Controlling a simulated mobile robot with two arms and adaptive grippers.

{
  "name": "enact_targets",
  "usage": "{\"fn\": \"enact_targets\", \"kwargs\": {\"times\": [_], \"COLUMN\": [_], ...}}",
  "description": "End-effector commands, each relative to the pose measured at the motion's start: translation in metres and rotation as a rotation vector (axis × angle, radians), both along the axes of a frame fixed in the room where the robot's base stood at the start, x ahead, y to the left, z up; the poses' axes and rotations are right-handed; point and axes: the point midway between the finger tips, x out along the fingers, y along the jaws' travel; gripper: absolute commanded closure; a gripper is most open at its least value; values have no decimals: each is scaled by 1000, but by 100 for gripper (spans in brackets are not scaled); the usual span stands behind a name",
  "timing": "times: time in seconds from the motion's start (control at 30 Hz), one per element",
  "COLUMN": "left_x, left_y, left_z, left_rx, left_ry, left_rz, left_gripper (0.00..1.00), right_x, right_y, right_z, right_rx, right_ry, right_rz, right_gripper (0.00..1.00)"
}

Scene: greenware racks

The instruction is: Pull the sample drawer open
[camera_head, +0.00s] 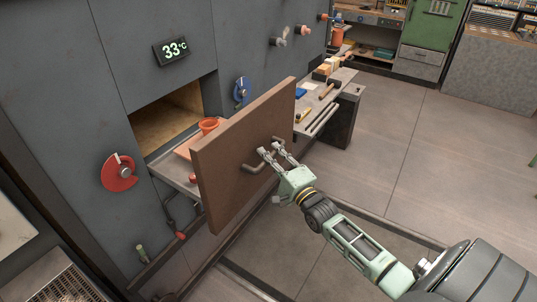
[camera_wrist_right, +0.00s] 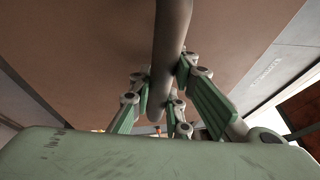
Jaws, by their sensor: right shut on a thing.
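The sample drawer has a brown front panel (camera_head: 235,155) with a grey bar handle (camera_head: 252,167). The panel stands well out from the dark cabinet wall, and the drawer's grey tray (camera_head: 180,178) shows behind it. An orange-red pot (camera_head: 208,125) is on the tray, partly hidden by the panel. My right gripper (camera_head: 269,150) is shut on the handle. In the right wrist view the handle bar (camera_wrist_right: 170,45) runs between the green fingers (camera_wrist_right: 165,95), close to the brown panel. My left gripper is not in view.
A workbench (camera_head: 325,100) with tools stands beyond the panel. The floor (camera_head: 400,150) to the right is clear.

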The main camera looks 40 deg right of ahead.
Motion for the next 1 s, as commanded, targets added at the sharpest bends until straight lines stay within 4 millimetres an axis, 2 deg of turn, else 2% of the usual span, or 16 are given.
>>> {"fn": "enact_targets", "kwargs": {"times": [0.03, 0.37, 0.4, 0.6, 0.87, 1.0], "left_x": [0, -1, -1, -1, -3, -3], "left_y": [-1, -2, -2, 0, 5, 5], "left_z": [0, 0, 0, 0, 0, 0], "left_rx": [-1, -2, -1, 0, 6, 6], "left_ry": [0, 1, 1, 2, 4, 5], "left_rz": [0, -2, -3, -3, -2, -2], "left_gripper": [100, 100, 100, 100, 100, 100], "right_x": [-1, -2, -2, -1, -1, -8], "right_y": [2, 2, 2, 2, 1, 1], "right_z": [-5, -5, -5, -4, -2, -3], "right_rx": [6, 6, 6, 3, 1, 0], "right_ry": [10, 11, 11, 8, 3, 4], "right_rz": [4, 4, 4, 3, 1, 1], "right_gripper": [100, 100, 82, 65, 65, 65]}}
